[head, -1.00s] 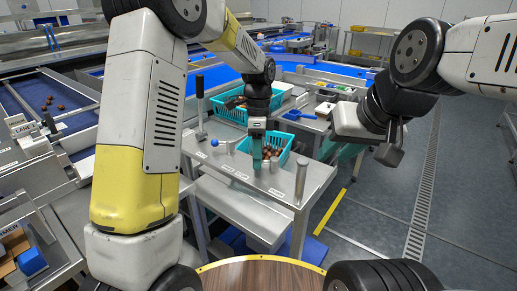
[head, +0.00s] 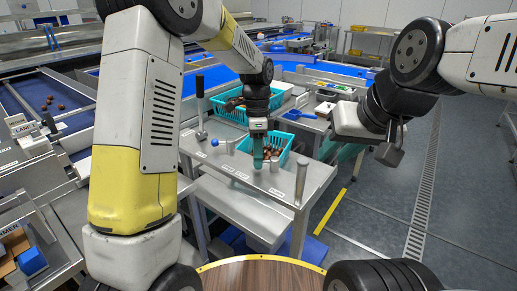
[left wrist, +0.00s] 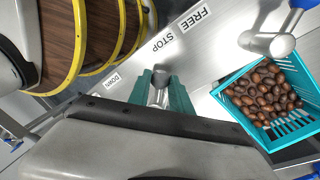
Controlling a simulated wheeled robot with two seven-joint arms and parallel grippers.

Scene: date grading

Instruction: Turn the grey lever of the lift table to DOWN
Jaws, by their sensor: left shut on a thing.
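The lift table (head: 225,205) stands in front of me with its grey metal top. My left gripper (head: 258,163) reaches down to this top, and its teal fingers are shut on the grey lever. In the left wrist view the lever's dark grey knob (left wrist: 161,76) shows between the fingers (left wrist: 161,92). A DOWN label (left wrist: 112,80) is on the plate to the left of the fingers. In the head view the gripper hides the lever. My right gripper (head: 390,153) hangs in the air at the right, away from the table; its jaws are not clear.
A blue-knobbed lever (head: 216,142) stands left of my left gripper. FREE (left wrist: 201,15) and STOP (left wrist: 164,40) labels show on the plate. A teal basket (left wrist: 229,119) of brown dates is close beside the gripper. A metal post (head: 300,183) rises at the table's right. Floor at right is clear.

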